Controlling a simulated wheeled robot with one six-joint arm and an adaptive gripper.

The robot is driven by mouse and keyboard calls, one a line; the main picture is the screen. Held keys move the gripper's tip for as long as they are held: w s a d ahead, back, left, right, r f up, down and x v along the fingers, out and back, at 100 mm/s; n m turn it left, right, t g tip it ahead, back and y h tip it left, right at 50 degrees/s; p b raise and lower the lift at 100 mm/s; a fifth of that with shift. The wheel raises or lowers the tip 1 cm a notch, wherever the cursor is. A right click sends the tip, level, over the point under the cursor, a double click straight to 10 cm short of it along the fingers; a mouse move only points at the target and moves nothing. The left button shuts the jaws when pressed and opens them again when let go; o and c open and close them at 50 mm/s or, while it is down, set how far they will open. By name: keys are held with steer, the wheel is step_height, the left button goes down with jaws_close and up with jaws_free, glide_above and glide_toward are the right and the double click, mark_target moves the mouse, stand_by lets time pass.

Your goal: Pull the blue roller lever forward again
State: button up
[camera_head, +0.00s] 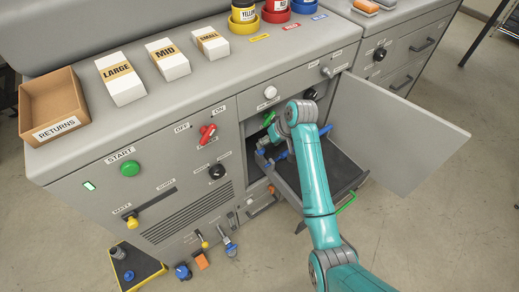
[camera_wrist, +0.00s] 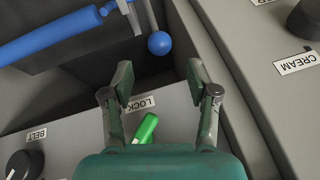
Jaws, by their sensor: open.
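The blue lever's round knob (camera_wrist: 159,43) shows in the wrist view on a thin grey rod, beside a long blue roller (camera_wrist: 50,38). My gripper (camera_wrist: 158,78) is open and empty. The knob appears beyond the fingertips, roughly in line with the gap between them and apart from both. In the head view my arm reaches into the open compartment, where blue roller parts (camera_head: 281,155) show beside it. My arm partly covers the lever area there, and I cannot make out the knob.
A green lever (camera_wrist: 146,128) by the LOCK label lies between my fingers' bases in view. The cabinet door (camera_head: 400,130) stands open at the right. A dark tray (camera_head: 345,172) with a green handle sticks out below my arm. Dark knobs flank the wrist view.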

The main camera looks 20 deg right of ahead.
steer(key=x, duration=0.8)
steer(key=shift+w+f, duration=0.1)
steer(key=shift+f, duration=0.15)
jaws_close()
